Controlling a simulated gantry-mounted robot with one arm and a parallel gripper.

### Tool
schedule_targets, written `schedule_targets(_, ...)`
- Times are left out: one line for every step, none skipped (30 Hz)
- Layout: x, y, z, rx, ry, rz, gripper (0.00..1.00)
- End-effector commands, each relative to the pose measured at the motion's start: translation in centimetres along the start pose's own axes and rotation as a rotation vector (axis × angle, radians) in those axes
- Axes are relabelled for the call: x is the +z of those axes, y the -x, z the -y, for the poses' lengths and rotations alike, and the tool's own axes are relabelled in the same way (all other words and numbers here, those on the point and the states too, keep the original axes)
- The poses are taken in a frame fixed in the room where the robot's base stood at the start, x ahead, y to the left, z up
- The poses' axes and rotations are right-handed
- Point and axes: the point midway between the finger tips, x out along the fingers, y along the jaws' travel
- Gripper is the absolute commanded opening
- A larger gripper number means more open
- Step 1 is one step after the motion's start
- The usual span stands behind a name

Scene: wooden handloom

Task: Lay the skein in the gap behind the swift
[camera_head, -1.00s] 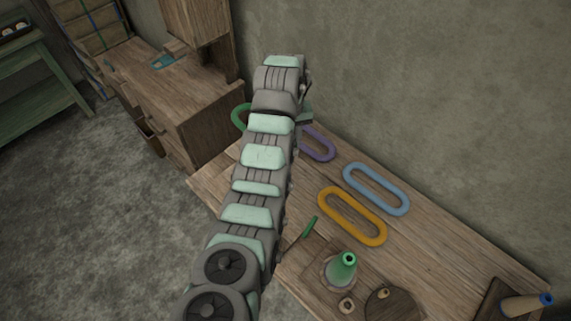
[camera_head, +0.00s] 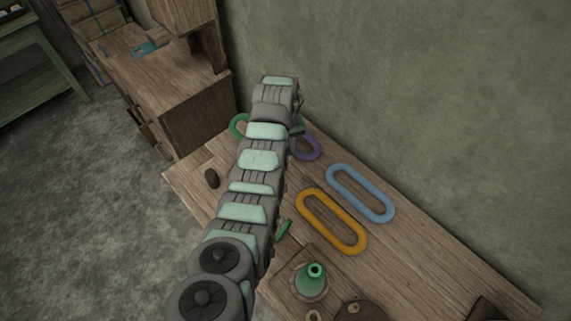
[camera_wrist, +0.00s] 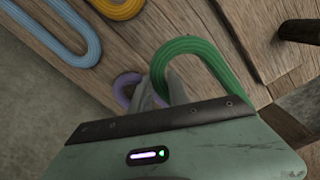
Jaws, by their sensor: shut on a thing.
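A green skein (camera_wrist: 210,62), an oval loop, is in my gripper (camera_wrist: 158,88) in the wrist view; the jaws are shut on its near end. In the head view its left end (camera_head: 238,125) shows beside my arm, which hides most of my gripper. A purple skein (camera_head: 308,147) lies on the table just right of my gripper; in the wrist view its end (camera_wrist: 122,90) shows beside the jaws. I cannot tell whether the green skein touches the table. I cannot make out the swift or its gap with certainty.
A blue skein (camera_head: 360,193) and an orange skein (camera_head: 332,222) lie side by side on the wooden table (camera_head: 430,260). A green cone (camera_head: 314,282) stands at the front. A dark knob-like thing (camera_head: 211,178) is near the left edge. A wooden cabinet (camera_head: 180,100) stands behind left.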

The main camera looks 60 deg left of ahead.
Motion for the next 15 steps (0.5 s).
schedule_targets(0.1, -1.6, 0.2, -0.002, 0.001, 0.006, 0.0)
schedule_targets(0.2, -2.4, 0.2, -0.002, 0.0, 0.006, 0.0)
schedule_targets(0.1, -3.1, 0.2, -0.001, 0.0, 0.005, 0.0)
schedule_targets(0.1, -3.7, 0.2, -0.001, 0.0, 0.003, 0.0)
schedule_targets(0.1, -4.3, 0.3, -0.001, 0.0, 0.004, 0.0)
schedule_targets(0.2, -5.0, 0.4, -0.002, 0.001, 0.005, 0.0)
schedule_targets(0.1, -5.2, 0.3, -0.002, 0.0, 0.003, 0.0)
schedule_targets(0.0, -5.6, 0.3, -0.001, 0.0, 0.001, 0.0)
schedule_targets(0.0, -6.0, 0.3, -0.001, 0.0, 0.002, 0.0)
schedule_targets(0.1, -6.2, 0.3, -0.001, 0.0, 0.002, 0.0)
schedule_targets(0.1, -6.3, 0.3, -0.001, 0.001, 0.002, 0.0)
schedule_targets(0.0, -6.4, 0.3, -0.001, 0.001, 0.002, 0.0)
schedule_targets(0.0, -6.5, 0.3, 0.0, 0.001, 0.001, 0.0)
schedule_targets(0.0, -6.5, 0.3, 0.0, 0.001, 0.0, 0.0)
schedule_targets(0.0, -6.6, 0.3, 0.0, 0.001, 0.0, 0.0)
